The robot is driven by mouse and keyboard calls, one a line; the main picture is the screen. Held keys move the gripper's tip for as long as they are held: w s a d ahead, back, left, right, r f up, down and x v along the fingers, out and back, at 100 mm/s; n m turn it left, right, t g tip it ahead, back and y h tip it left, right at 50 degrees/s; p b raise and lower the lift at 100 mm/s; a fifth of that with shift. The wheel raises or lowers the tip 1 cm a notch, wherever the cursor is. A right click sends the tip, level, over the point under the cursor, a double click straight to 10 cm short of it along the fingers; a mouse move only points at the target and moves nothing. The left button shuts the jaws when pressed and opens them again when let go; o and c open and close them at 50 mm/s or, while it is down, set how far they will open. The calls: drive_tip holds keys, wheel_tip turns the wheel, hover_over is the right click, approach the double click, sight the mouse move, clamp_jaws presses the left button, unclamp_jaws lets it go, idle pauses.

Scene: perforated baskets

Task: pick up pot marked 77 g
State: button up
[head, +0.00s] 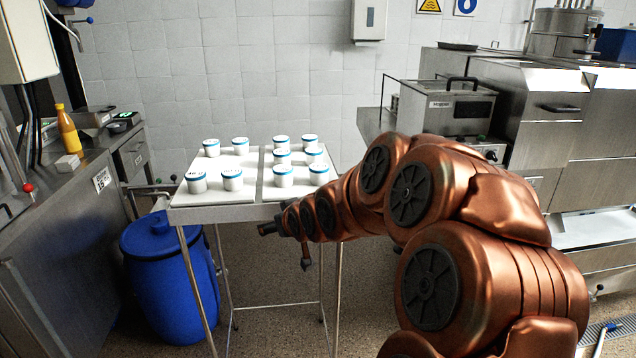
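Several white pots with blue bands stand on two pale trays on a metal table. On the left tray (217,172) are a front-left pot (196,184), a front-right pot (232,181), a back-left pot (211,149) and a back-right pot (240,147). On the right tray (300,188) are more pots, such as a front one (283,177) and another beside it (319,175). The markings are too small to read, so I cannot tell which is 77 g. My gripper (264,229) is at the table's front edge, below the tray tops, apart from the pots. Its fingers are too small to judge.
A blue barrel (170,285) stands on the floor by the table's left legs. A steel counter (75,190) with a yellow bottle (68,130) is at left. Steel kitchen machines (545,120) fill the right. A grey tiled wall (230,70) is behind.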

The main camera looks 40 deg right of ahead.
drive_tip(key=w+d+r+m+t+h+b, duration=0.1)
drive_tip(key=d+r+t+h, duration=0.1)
drive_tip(key=d, duration=0.6)
drive_tip(key=m+t+h+b, duration=0.1)
drive_tip(key=t+h, duration=0.2)
approach(322, 174)
drive_tip(key=x, duration=0.5)
drive_tip(key=shift+d+r, duration=0.1)
drive_tip(key=shift+d, duration=0.05)
drive_tip(key=shift+w+d+r, duration=0.15)
drive_tip(key=shift+w+d, duration=0.2)
drive_tip(key=shift+w, duration=0.1)
drive_tip(key=shift+a+f+p+x, duration=0.15)
drive_tip(key=shift+p+x, duration=0.3)
drive_tip(key=shift+x, duration=1.2)
drive_tip(key=shift+a+f+p+x, duration=0.15)
drive_tip(key=shift+p+x, duration=0.25)
drive_tip(key=shift+x, duration=1.3)
drive_tip(key=shift+w, duration=0.1)
drive_tip(key=shift+c, duration=0.3)
drive_tip(key=c, duration=1.2)
